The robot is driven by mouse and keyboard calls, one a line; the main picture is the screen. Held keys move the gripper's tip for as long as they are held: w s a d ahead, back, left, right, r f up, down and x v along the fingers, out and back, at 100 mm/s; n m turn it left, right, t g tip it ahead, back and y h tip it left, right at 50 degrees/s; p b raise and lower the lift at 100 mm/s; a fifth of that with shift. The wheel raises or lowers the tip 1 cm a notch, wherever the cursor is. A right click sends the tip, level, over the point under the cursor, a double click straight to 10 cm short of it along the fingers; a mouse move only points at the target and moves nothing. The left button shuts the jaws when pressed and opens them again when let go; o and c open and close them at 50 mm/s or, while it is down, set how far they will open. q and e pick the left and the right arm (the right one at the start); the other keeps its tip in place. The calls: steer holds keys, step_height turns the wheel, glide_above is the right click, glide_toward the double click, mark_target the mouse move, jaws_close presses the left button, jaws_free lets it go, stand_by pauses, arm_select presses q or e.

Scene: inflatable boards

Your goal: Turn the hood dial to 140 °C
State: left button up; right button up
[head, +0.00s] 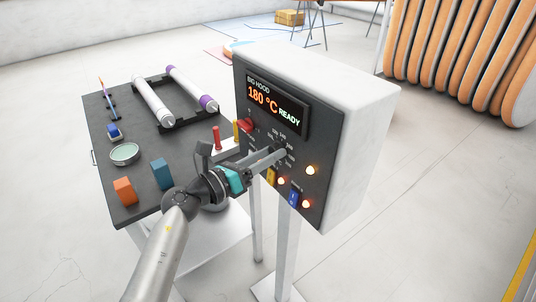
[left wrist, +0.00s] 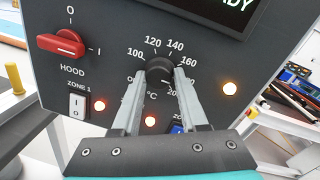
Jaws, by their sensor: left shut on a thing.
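The black hood dial (left wrist: 160,76) sits on the dark front panel in the left wrist view, inside a printed scale whose readable marks include 100, 120, 140 and 160. A small pale mark shows at its lower right. My left gripper (left wrist: 161,73) is shut on the dial, one finger at each side. In the head view my left gripper (head: 281,154) reaches the panel and its fingers hide most of the dial. The display (head: 276,106) on the hood box reads 180 °C READY. My right gripper is not in view.
A red HOOD switch (left wrist: 74,43) with marks 0 and I is left of the dial. A ZONE 1 rocker (left wrist: 78,105) and lit lamps (head: 311,170) are near the fingers. A dark table (head: 138,151) with rollers and small blocks stands left of the box.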

arm_select(q)
jaws_close()
steer(key=n+p, duration=0.6)
steer(key=p, duration=0.1)
steer(key=shift+a+r, duration=0.1)
steer(key=shift+r, duration=0.1)
steer(key=n+g+p, duration=0.1)
steer(key=n+p, duration=0.2)
steer(key=n, duration=0.1)
steer(key=shift+n, duration=0.4)
steer(key=shift+f+n+g+p, duration=0.1)
steer(key=shift+n+g+p, duration=0.2)
steer(key=shift+n+p, duration=1.35)
steer(key=shift+n+b, duration=0.35)
steer(key=shift+n, duration=0.2)
